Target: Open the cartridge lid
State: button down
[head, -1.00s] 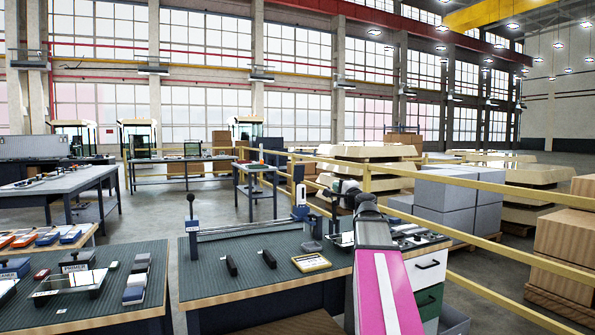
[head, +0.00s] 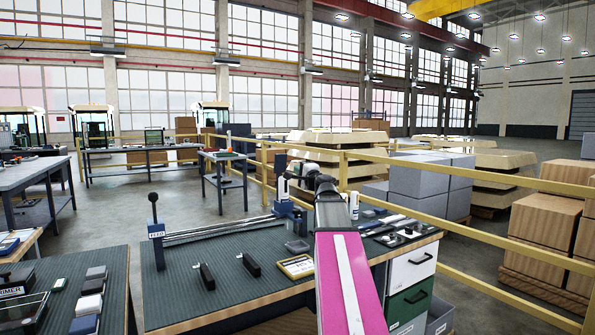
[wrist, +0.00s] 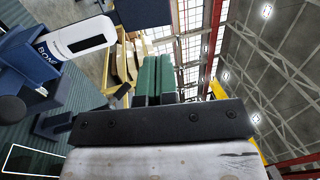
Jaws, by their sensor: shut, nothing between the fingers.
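A blue bench unit with a white cartridge-like part stands on the right-hand bench, left of my arm's end in the head view. In the wrist view the white part (wrist: 80,38) has a dark window and tilts in the picture; the blue unit (wrist: 38,62) beside it carries partly visible lettering. I cannot make out which piece is the lid or whether it is raised. My gripper (wrist: 154,62) shows two green fingers side by side, shut and empty, apart from the white part and to its right.
The green-topped bench (head: 225,262) carries a long rail tool with a lever (head: 155,230), two black handles (head: 207,276) and a framed yellow-edged tray (head: 297,266). A yellow railing (head: 400,178) runs behind it. Grey boxes (head: 420,178) stand beyond.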

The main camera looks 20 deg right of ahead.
aim_at(282, 156)
jog(key=x, duration=1.2)
jog(key=shift+w+a+r, duration=0.15)
jog(key=shift+w+r, duration=0.2)
jog(key=shift+w, duration=0.3)
jog(key=shift+w+a+r, duration=0.1)
jog(key=shift+w+r, duration=0.25)
jog(key=shift+w, duration=0.3)
jog(key=shift+s, duration=0.1)
jog(key=s+d+r, duration=0.1)
jog(key=s, duration=0.5)
jog(key=s+d+r, duration=0.1)
jog(key=s+r, duration=0.1)
jog(key=s, duration=0.5)
jog(key=shift+s+d, duration=0.2)
jog(key=shift+d, duration=0.1)
